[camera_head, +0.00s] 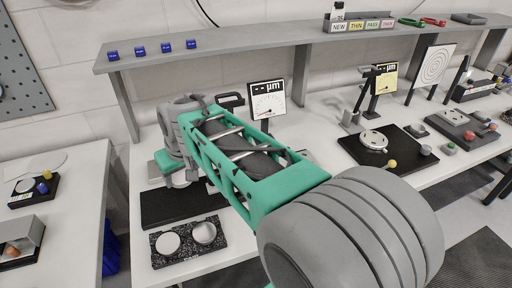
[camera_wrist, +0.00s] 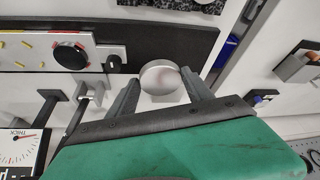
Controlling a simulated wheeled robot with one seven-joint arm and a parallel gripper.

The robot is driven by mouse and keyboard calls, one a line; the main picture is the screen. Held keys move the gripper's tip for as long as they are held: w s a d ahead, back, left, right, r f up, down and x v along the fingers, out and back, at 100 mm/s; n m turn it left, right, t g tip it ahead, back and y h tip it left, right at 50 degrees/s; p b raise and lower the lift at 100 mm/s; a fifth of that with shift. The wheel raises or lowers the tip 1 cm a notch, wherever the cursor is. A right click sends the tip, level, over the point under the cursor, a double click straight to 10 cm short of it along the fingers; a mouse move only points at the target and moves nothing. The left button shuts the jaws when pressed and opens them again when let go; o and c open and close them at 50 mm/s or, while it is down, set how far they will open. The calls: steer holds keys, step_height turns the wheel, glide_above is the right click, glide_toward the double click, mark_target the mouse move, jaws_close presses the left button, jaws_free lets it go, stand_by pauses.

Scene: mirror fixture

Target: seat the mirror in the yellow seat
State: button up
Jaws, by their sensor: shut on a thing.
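In the wrist view my gripper (camera_wrist: 159,80) has one dark finger on each side of a round, pale mirror (camera_wrist: 160,75) with a smooth face and light side wall, and it is shut on it. In the head view my arm covers much of the bench, and the gripper's green body (camera_head: 170,164) shows at the back left, above the white bench top. The mirror in the jaws is hard to make out there. I cannot pick out the yellow seat with certainty; a pale plate with several small yellow pins (camera_wrist: 25,45) lies left of the jaws in the wrist view.
A black board (camera_head: 180,207) and a speckled plate (camera_head: 158,255) with two round discs lie in front of the gripper. A dial display (camera_head: 267,102) stands behind my arm, under the raised shelf (camera_head: 240,39). A black plate with a round metal part (camera_head: 373,140) lies to the right.

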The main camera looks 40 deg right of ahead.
steer(key=w+d+f+n+y+p, duration=0.1)
steer(key=d+n, duration=0.2)
steer(key=d, duration=1.5)
steer(key=s+d+f+n+y, duration=0.1)
steer(key=s+d, duration=0.2)
steer(key=d, duration=0.3)
steer(key=s+d+f+n, duration=0.1)
steer(key=s+d+n, duration=0.15)
steer(key=d, duration=0.35)
steer(key=shift+m+g, duration=0.3)
steer(key=shift+m, duration=0.05)
step_height(320, 180, down, 6)
steer(key=b, duration=0.4)
steer(key=shift+s+a+r, duration=0.1)
steer(key=shift+r, duration=0.05)
steer(key=shift+s, duration=0.15)
steer(key=shift+b, duration=0.3)
steer(key=shift+f, duration=0.4)
steer(key=shift+f+b, duration=0.2)
steer(key=shift+b, duration=0.2)
